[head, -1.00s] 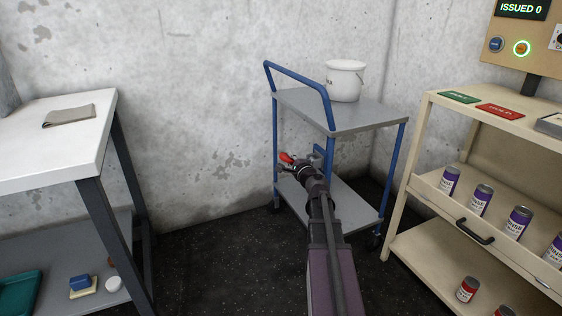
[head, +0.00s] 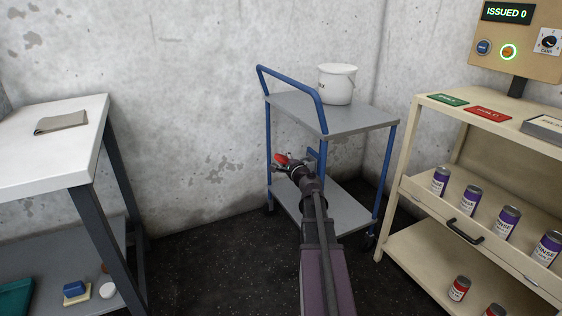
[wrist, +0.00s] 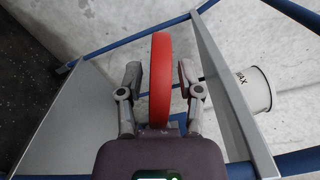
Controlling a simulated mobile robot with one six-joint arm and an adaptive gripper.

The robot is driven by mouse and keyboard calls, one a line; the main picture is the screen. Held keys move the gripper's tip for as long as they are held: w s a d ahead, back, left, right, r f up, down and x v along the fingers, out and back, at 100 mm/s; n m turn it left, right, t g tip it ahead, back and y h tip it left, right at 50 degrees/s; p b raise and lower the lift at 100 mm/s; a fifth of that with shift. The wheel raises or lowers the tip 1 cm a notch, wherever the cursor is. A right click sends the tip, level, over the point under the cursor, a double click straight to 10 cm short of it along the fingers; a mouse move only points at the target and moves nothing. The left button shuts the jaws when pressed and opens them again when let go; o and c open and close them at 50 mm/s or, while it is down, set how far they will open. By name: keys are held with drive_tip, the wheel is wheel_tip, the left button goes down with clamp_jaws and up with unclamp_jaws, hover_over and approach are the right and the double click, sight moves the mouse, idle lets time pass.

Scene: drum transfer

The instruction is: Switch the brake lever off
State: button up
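The red brake lever (wrist: 160,80) shows in the wrist view as a tall, thin curved piece, upright between my two fingers. My gripper (wrist: 160,85) is open around it, with a narrow gap on each side. In the head view the lever (head: 281,159) is a small red shape at the tip of my gripper (head: 292,167), in front of the blue-framed trolley (head: 340,116). The lever's mount and lower end are hidden by my gripper.
A white bucket (head: 336,84) stands on the trolley's top shelf. A beige rack (head: 412,172) with several purple cans is close on the right. A white table (head: 50,150) with a folded cloth (head: 62,122) is on the left. Dark floor between is clear.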

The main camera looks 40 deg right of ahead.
drive_tip(key=shift+s, duration=0.15)
drive_tip(key=s+a, duration=0.2)
drive_tip(key=s, duration=0.9)
drive_tip(key=shift+s, duration=0.4)
idle(0.4)
drive_tip(key=w+a+f+n+g+y+p, duration=0.1)
drive_tip(key=a+f+n+g+y, duration=0.2)
drive_tip(key=a, duration=0.5)
drive_tip(key=w+a+f+n+g+y, duration=0.1)
drive_tip(key=a+f+n+g+y, duration=0.1)
drive_tip(key=a+n, duration=0.5)
drive_tip(key=w+a+f+n+g+y+p, duration=0.1)
drive_tip(key=w+a+f+n+g+y, duration=0.15)
drive_tip(key=a, duration=0.65)
drive_tip(key=s+a+f+n+g+h+p, duration=0.1)
drive_tip(key=s+a+f+n+g+h, duration=0.1)
drive_tip(key=s+a+f+n+g, duration=0.35)
drive_tip(key=s+a+f+n+g+h+p, duration=0.1)
drive_tip(key=s+a+f+n+g+h, duration=0.15)
drive_tip(key=s+a+n+g, duration=0.5)
wheel_tip(320, 180, up, 38)
drive_tip(key=a+m+t+p, duration=0.1)
drive_tip(key=m+t+p, duration=0.1)
drive_tip(key=p, duration=3.5)
drive_tip(key=shift+r+t, duration=0.2)
drive_tip(key=shift+t, duration=0.15)
drive_tip(key=shift+w, duration=0.1)
